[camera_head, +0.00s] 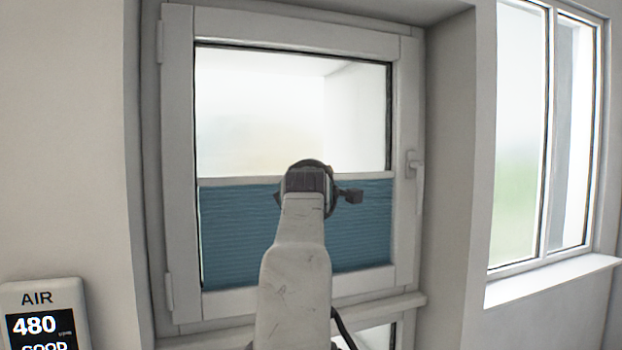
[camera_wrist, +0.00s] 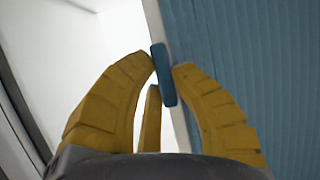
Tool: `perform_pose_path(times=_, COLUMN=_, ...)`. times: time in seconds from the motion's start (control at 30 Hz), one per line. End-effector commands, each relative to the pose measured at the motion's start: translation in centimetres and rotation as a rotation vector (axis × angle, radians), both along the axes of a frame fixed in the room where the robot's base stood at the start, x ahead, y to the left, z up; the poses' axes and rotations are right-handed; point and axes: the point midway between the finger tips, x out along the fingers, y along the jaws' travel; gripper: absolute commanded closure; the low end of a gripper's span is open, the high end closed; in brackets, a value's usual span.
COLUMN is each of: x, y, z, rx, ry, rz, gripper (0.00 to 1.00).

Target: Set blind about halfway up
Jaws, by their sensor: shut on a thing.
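The blue pleated blind (camera_head: 350,225) covers a little under half of the window pane, from the bottom up. Its pale top rail (camera_head: 235,181) runs level across the pane. The wrist view shows the blind (camera_wrist: 260,70) on the right and the rail (camera_wrist: 163,32) crossing at a slant. A blue handle tab (camera_wrist: 163,75) sticks out from the rail. My gripper (camera_wrist: 165,66) has its yellow fingers shut on this tab, one on each side. In the head view my arm hides the fingers, the tab and the middle of the blind.
The white window frame (camera_head: 180,150) surrounds the pane, with a window handle (camera_head: 414,165) on its right side. Bare glass (camera_head: 260,110) shows above the rail. A second window (camera_head: 520,140) is at the right. An air monitor (camera_head: 45,315) is at the lower left.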

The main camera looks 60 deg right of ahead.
Motion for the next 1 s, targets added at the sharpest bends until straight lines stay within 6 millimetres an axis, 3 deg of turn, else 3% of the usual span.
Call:
perform_pose_path(times=0.23, x=0.0, y=0.01, z=0.05, rx=-0.002, ry=-0.001, rz=0.0, gripper=1.0)
perform_pose_path(times=0.27, x=0.0, y=0.01, z=0.05, rx=-0.002, ry=-0.001, rz=0.0, gripper=0.79)
perform_pose_path(times=0.57, x=0.0, y=0.0, z=-0.01, rx=-0.001, ry=0.0, rz=0.0, gripper=0.52)
perform_pose_path(times=1.0, x=-0.45, y=0.84, z=0.09, rx=-0.001, ry=0.0, rz=0.0, gripper=0.52)
